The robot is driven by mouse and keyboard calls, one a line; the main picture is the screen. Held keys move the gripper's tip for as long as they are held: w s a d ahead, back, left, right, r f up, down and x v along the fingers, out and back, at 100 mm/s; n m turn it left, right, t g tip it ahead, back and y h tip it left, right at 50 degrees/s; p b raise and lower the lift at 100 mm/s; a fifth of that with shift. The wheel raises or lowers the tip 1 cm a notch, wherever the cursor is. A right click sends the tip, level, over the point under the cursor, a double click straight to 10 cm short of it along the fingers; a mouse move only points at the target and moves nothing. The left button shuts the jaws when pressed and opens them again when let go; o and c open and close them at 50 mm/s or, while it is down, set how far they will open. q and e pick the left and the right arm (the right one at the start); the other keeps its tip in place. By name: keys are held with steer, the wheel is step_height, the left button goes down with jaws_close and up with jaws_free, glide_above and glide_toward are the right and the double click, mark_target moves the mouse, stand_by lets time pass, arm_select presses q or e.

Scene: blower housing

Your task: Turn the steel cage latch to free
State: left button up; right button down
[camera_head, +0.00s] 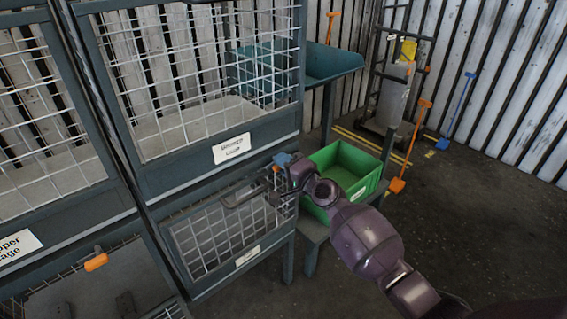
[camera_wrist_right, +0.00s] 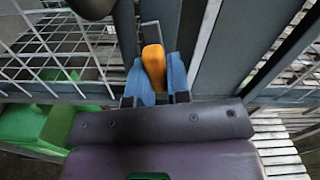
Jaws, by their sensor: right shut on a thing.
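The latch's orange handle (camera_head: 276,168) is at the upper right corner of the low middle wire-mesh cage (camera_head: 215,238). It also shows in the right wrist view (camera_wrist_right: 154,66), between two blue fingertips. My right gripper (camera_head: 284,160) is shut on this orange handle. In the wrist view the handle stands nearly upright, tilted slightly. The gripper hides the latch's base in the head view. The label on this cage is too small to read, so I cannot confirm that it is the steel one. My left gripper is not in view.
A second orange latch (camera_head: 96,262) sits on the lower left cage. A larger mesh cage (camera_head: 148,192) stands above the middle one. A green bin (camera_head: 374,176) is just right of the gripper, partly behind my arm. Open floor lies to the right.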

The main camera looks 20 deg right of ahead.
steer(key=shift+f+m, duration=0.1)
steer(key=shift+m, duration=1)
steer(key=c, duration=1.1)
jaws_free()
steer(key=shift+s, duration=0.1)
steer(key=shift+s+d, duration=0.15)
steer(key=shift+s, duration=0.1)
steer(key=p+v, duration=0.1)
steer(key=v, duration=0.9)
